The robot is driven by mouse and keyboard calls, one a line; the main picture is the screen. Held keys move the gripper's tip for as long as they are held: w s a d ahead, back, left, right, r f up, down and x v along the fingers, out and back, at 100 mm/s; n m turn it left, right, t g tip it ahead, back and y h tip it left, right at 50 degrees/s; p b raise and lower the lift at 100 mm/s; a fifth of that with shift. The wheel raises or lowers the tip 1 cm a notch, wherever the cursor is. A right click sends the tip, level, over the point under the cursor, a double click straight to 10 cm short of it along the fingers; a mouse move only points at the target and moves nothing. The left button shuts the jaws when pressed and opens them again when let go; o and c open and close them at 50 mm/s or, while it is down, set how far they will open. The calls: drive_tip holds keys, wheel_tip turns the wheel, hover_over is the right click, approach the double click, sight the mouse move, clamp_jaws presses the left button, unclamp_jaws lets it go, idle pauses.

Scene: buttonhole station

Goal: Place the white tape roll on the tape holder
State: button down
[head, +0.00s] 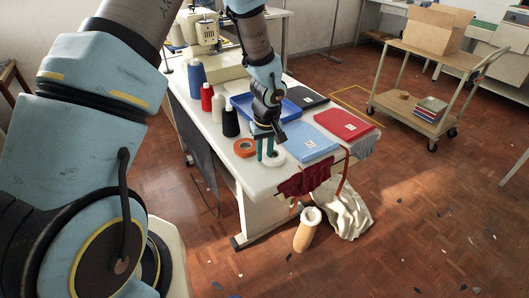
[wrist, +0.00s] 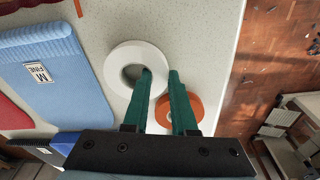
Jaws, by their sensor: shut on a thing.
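The white tape roll (head: 276,160) lies flat at the near edge of the white table, and it also shows in the wrist view (wrist: 134,50). My gripper (head: 266,151) points down at it. In the wrist view my green fingers (wrist: 160,74) straddle the roll's wall, one in its hole and one outside, shut on the wall. Whether the roll is lifted off the table is hard to tell. I cannot pick out a tape holder in either view.
An orange roll (head: 244,147) lies close beside the white one. Blue folded cloth (head: 310,140), a red pack (head: 343,124), a blue tray (head: 239,106) and several thread cones crowd the table. A cart (head: 412,110) stands at the back right.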

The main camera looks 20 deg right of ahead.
sight(266, 159)
drive_tip(key=c, duration=0.7)
unclamp_jaws()
drive_tip(key=shift+f, duration=0.1)
wheel_tip(266, 159, up, 12)
drive_tip(key=s+b, duration=0.2)
drive_tip(key=a+r, duration=0.1)
drive_tip(key=a, duration=0.7)
drive_tip(key=a+r, duration=0.2)
drive_tip(key=a, duration=0.6)
drive_tip(key=a+r, duration=0.2)
drive_tip(key=a, duration=0.6)
drive_tip(key=shift+a, duration=0.25)
drive_tip(key=shift+m, duration=0.4)
drive_tip(key=s+a, duration=0.2)
drive_tip(key=a, duration=0.1)
drive_tip(key=s+a, duration=0.1)
drive_tip(key=a, duration=0.1)
drive_tip(key=shift+s+a+r, duration=0.1)
drive_tip(key=shift+a+r, duration=0.15)
drive_tip(key=shift+r, duration=0.05)
drive_tip(key=shift+c, duration=1.1)
